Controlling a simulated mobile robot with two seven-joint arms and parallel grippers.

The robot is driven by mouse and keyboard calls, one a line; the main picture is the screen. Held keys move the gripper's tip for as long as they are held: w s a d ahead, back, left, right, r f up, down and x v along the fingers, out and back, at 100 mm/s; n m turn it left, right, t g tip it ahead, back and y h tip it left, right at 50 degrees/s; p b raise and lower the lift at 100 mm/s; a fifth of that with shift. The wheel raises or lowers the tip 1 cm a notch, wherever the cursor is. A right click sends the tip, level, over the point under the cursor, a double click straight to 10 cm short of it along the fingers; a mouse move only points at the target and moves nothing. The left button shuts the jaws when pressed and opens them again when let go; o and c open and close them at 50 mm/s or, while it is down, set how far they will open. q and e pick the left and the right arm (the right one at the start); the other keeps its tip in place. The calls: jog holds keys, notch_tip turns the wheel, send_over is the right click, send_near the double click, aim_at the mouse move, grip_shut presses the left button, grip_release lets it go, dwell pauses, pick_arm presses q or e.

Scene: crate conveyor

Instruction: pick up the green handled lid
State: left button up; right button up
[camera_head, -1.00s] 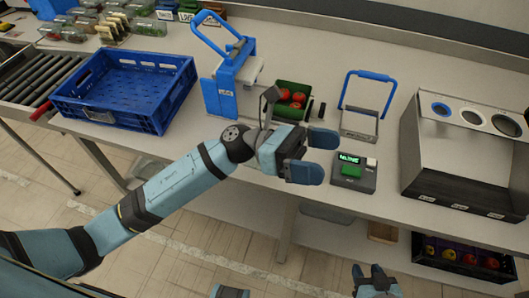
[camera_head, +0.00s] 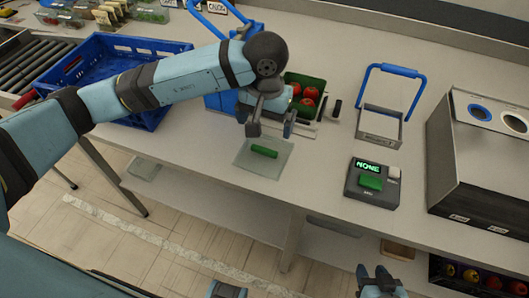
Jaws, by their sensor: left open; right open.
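The lid is a clear, flat square pane (camera_head: 243,158) with a green bar handle (camera_head: 264,152) across its middle. It lies on the grey table near the front edge, and its far edge is partly covered by my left gripper. My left gripper (camera_head: 271,128) is open and empty, with its fingers pointing down above the lid's far side. The fingertips show just beyond the handle and apart from it. My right gripper (camera_head: 380,281) is open and empty at the bottom edge of the view, in front of the table.
A black device with a green button (camera_head: 370,183) and a "NONE" display sits right of the lid. Behind stand a green tray of red fruit (camera_head: 318,86) and a blue-handled frame (camera_head: 380,124). A blue crate (camera_head: 155,115) is left; a bin box (camera_head: 440,150) is right.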

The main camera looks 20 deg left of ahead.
aim_at(264, 149)
pick_arm(q)
notch_tip(264, 149, down, 9)
jog(key=shift+s+a+p, duration=0.1)
jog(key=shift+p, duration=0.25)
jog(key=shift+c, duration=0.5)
jog(key=c, duration=0.8)
